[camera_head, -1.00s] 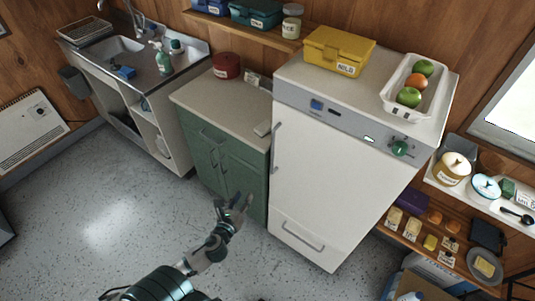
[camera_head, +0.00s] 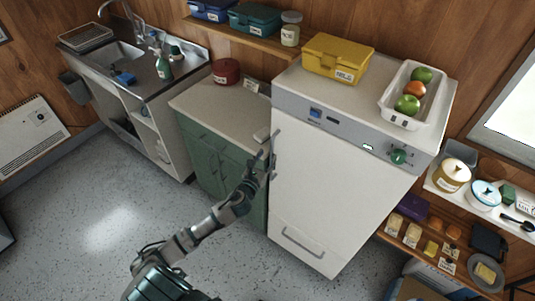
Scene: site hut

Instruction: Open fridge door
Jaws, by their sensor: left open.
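The white fridge (camera_head: 335,190) stands right of the green cabinet, its door shut. It has a grey control strip with a green knob along the top front. A vertical door handle (camera_head: 274,153) runs along the upper left edge of the door. My left gripper (camera_head: 266,160) is open at this handle, with its fingers partly overlapping it. I cannot tell whether they touch the handle. A lower drawer front with its own handle (camera_head: 303,242) is at the bottom of the fridge. My right gripper is not in view.
A yellow box (camera_head: 338,58) and a white tray (camera_head: 417,95) of fruit stand on the fridge. The green cabinet (camera_head: 215,160) is close on the left. Low shelves (camera_head: 425,247) with food stand on the right. The grey floor in front is clear.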

